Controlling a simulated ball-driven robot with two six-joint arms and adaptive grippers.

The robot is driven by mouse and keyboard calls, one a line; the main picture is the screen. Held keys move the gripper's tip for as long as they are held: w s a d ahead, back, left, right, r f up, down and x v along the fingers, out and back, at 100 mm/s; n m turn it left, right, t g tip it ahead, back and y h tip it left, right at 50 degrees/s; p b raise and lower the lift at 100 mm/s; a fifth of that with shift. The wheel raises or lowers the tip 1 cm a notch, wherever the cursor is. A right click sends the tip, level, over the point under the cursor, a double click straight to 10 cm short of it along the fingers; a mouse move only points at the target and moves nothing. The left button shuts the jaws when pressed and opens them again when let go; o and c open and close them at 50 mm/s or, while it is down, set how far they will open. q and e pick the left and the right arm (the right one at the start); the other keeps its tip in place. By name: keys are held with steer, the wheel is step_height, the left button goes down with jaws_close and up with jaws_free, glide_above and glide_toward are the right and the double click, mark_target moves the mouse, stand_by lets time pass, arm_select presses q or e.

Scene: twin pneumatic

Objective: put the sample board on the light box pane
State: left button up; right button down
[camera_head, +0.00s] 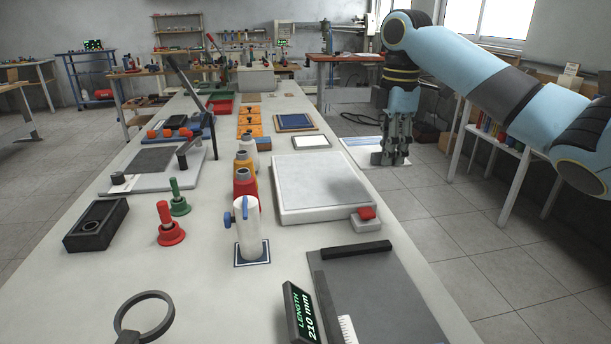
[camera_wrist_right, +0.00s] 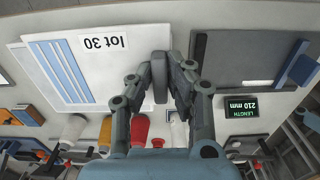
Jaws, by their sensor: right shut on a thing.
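The sample board (camera_head: 362,148) is a flat white panel with blue stripes. In the right wrist view the board (camera_wrist_right: 88,82) shows its stripes and a "lot 30" label. My right gripper (camera_head: 389,157) is shut on the board's edge and holds it in the air off the table's right side; the fingers (camera_wrist_right: 163,90) hide part of that edge. The light box (camera_head: 284,213) is a low white box with a flat grey pane (camera_head: 318,182) on top and a red button at its near right corner. The pane looks bare. My left gripper is out of view.
The long table (camera_head: 285,270) also holds a white pump-like cylinder (camera_head: 248,232), red and yellow bottles (camera_head: 245,188) left of the light box, and a small framed white panel (camera_head: 311,142) behind it. A grey board with a length display (camera_head: 300,312) lies in front.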

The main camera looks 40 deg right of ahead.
glide_above(331, 200)
step_height(331, 200, down, 6)
steer(key=shift+d+f, duration=0.1)
steer(key=shift+f, duration=0.15)
arm_select(q)
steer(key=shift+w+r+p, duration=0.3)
steer(key=shift+p, duration=0.05)
arm_select(e)
steer(key=shift+f, duration=2.1)
steer(key=c, duration=1.3)
jaws_free()
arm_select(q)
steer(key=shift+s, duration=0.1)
arm_select(e)
steer(key=shift+o, duration=0.2)
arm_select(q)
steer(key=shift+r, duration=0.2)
arm_select(e)
step_height(331, 200, up, 12)
